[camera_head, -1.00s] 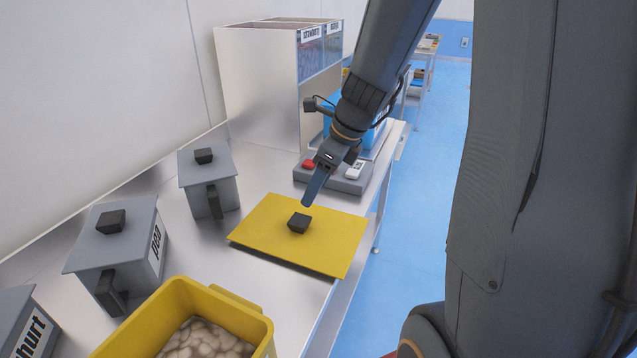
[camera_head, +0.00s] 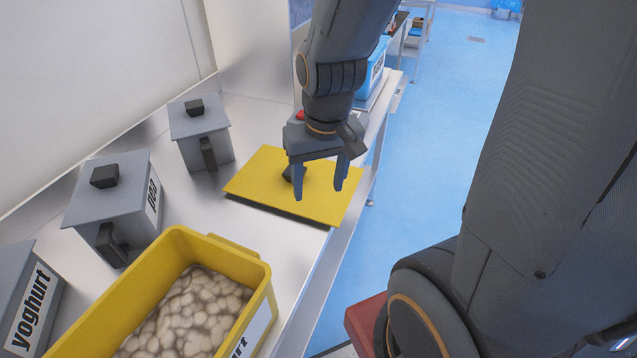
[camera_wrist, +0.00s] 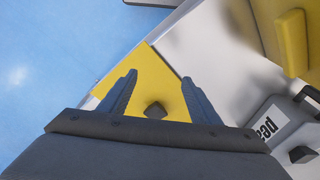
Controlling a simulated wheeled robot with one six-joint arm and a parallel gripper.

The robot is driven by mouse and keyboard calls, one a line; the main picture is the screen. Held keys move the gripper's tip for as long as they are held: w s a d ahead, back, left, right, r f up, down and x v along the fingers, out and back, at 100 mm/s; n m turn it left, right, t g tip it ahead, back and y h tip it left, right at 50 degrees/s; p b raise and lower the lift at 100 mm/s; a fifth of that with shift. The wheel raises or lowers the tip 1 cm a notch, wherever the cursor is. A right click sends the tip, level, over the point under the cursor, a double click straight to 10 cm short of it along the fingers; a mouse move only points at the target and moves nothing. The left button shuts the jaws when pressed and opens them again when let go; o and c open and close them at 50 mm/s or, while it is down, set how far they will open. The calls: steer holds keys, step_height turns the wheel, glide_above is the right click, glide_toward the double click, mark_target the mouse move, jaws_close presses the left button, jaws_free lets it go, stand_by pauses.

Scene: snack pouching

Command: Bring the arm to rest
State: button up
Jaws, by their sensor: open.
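My gripper (camera_head: 320,182) is open and empty, its two blue-grey fingers spread and pointing down over the yellow board (camera_head: 256,187). In the head view it hides part of the board and most of a small dark block (camera_head: 287,172). In the wrist view the gripper (camera_wrist: 157,92) shows both fingers apart, with the dark block (camera_wrist: 154,110) visible beyond and between them on the yellow board (camera_wrist: 150,75). The block is not held.
A yellow bin (camera_head: 262,273) of pale rounded pieces stands in front. Grey lidded containers, one marked pea (camera_head: 125,205), one yoghurt (camera_head: 30,295), and an unmarked one (camera_head: 205,140), line the left. Blue floor (camera_head: 420,150) lies open to the right of the steel counter.

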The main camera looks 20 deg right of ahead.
steer(key=shift+s+n, duration=0.1)
steer(key=shift+n, duration=0.3)
step_height(320, 180, down, 3)
steer(key=shift+r+b, duration=0.15)
steer(key=shift+b, duration=0.95)
